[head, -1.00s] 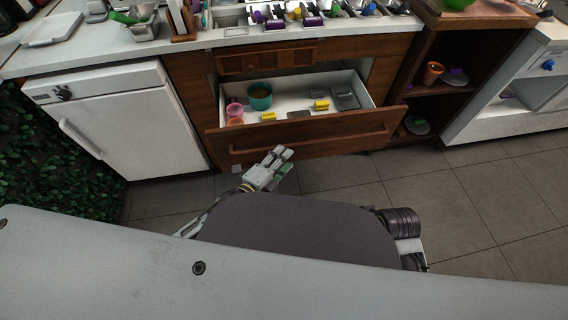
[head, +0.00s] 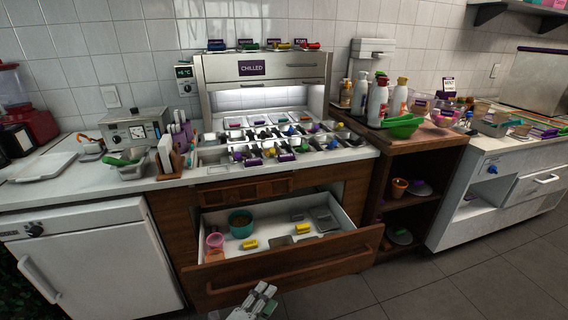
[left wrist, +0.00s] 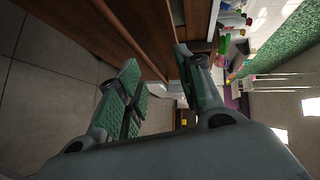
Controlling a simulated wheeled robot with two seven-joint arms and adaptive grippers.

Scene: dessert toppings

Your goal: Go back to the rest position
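My left gripper (head: 262,298) shows at the bottom of the head view, in front of the open drawer (head: 290,268) and a little below its front edge. In the left wrist view its two green-padded fingers (left wrist: 158,65) stand apart with nothing between them, so it is open and empty. The drawer holds a teal bowl (head: 241,223), a pink cup (head: 215,243) and yellow items (head: 303,228). My right gripper is not in view.
The brown drawer juts out from the counter (head: 175,182) close to my left gripper. A white fridge (head: 95,265) stands to its left and a brown open shelf (head: 405,165) to its right. Tiled floor (head: 430,290) at the lower right is clear.

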